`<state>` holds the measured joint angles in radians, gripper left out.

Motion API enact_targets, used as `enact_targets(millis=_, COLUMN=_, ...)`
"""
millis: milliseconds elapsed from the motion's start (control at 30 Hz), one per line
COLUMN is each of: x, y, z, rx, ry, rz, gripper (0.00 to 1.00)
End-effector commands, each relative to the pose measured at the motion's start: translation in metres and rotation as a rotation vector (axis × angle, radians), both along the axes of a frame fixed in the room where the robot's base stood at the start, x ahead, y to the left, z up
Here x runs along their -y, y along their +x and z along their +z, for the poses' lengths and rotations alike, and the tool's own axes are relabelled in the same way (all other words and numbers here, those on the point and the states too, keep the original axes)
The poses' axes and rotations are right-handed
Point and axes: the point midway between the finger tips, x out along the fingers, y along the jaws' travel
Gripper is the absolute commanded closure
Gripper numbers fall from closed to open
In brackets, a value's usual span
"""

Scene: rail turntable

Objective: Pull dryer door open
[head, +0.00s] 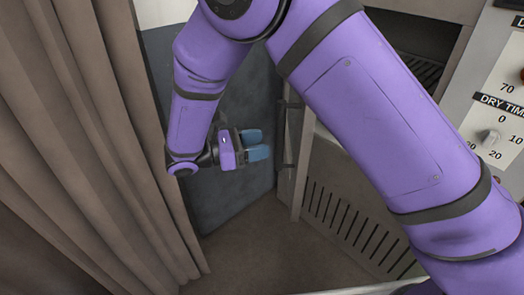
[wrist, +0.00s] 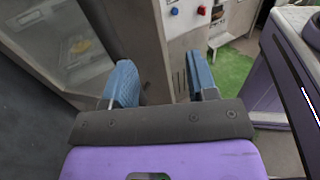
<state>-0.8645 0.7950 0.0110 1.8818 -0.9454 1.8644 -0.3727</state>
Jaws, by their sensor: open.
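The beige dryer (head: 345,205) stands right of centre in the head view, its slatted lower front partly behind my arm. A narrow upright panel with a dark vertical bar handle (head: 281,140) stands at its left edge; I take this as the door, seen nearly edge-on. My gripper (head: 262,144) is open, its blue fingers just left of the handle; contact cannot be told. In the wrist view my gripper (wrist: 163,82) has spread fingers with a brown-grey upright (wrist: 140,45) beyond and between them. I cannot make out the handle there. My arm hides much of the dryer.
A brown curtain (head: 85,150) hangs at the left, close to my wrist. A dark wall panel (head: 235,190) stands behind my gripper. A control panel (head: 495,95) with dials is at the right. The wrist view shows a glazed panel (wrist: 35,60) and green floor (wrist: 232,70).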

Motion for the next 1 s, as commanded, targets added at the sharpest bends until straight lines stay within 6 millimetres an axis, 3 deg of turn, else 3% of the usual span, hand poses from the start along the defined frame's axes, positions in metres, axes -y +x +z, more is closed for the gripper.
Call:
enact_targets(millis=233, x=0.009, y=-0.029, z=0.003, rx=0.001, ry=0.002, rz=0.003, gripper=0.47)
enact_targets(millis=600, x=0.011, y=-0.034, z=0.003, rx=0.002, ry=0.002, rz=0.001, gripper=0.47)
enact_targets(millis=633, x=0.011, y=-0.034, z=0.003, rx=0.002, ry=0.002, rz=0.001, gripper=0.50)
enact_targets(millis=767, x=0.017, y=-0.032, z=0.008, rx=0.004, ry=0.020, rz=-0.017, gripper=0.80)
enact_targets(millis=867, x=0.032, y=-0.030, z=0.019, rx=0.014, ry=0.077, rz=-0.071, gripper=1.00)
enact_targets(millis=1000, x=0.070, y=-0.031, z=0.043, rx=0.041, ry=0.216, rz=-0.204, gripper=1.00)
